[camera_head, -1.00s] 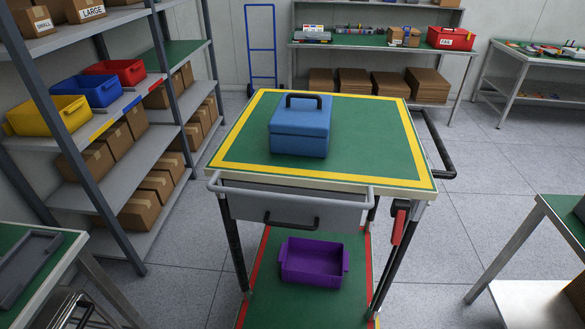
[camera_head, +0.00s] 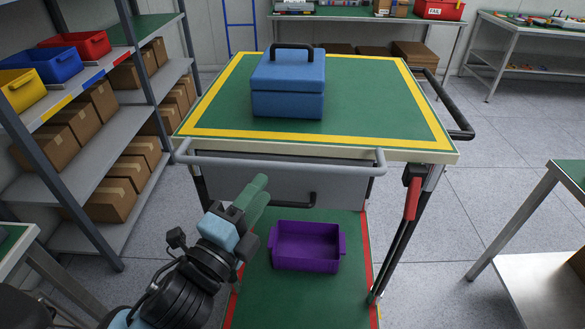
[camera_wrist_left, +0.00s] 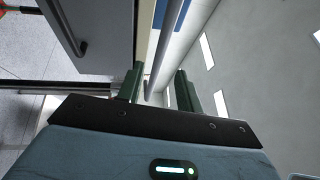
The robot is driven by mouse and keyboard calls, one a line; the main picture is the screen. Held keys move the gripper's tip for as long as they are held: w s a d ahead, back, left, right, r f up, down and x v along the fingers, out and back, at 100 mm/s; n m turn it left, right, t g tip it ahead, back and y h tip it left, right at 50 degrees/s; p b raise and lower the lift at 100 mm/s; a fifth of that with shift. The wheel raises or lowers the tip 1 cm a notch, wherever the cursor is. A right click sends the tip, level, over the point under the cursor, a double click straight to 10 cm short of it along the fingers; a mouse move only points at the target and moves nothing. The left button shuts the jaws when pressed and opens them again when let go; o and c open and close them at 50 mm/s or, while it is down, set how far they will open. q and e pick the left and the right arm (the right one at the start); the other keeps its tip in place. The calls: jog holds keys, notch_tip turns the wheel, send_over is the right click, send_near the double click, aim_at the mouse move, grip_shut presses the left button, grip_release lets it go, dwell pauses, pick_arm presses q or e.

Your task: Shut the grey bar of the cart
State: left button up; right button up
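The cart (camera_head: 380,134) has a green top with a yellow border. Its grey bar (camera_head: 285,162) runs across the front edge, standing out from it at about tabletop height. My left gripper (camera_head: 256,192) is in front of the cart, just below the middle of the bar in the head view. In the left wrist view, its two green fingers (camera_wrist_left: 158,88) are apart, and the grey bar (camera_wrist_left: 163,45) runs lengthwise through the gap between them. I cannot tell whether they touch it. My right gripper is not in view.
A blue box (camera_head: 288,86) stands on the cart top. Under it are a grey drawer (camera_head: 330,184) with a black handle and a purple bin (camera_head: 306,247) on the lower shelf. A red lever (camera_head: 412,198) hangs at the right front leg. A shelf rack (camera_head: 135,105) stands left.

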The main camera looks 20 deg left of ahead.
aim_at(277, 169)
pick_arm(q)
jog(key=shift+p+x, duration=0.5)
jog(key=shift+x, duration=3.4)
grip_shut()
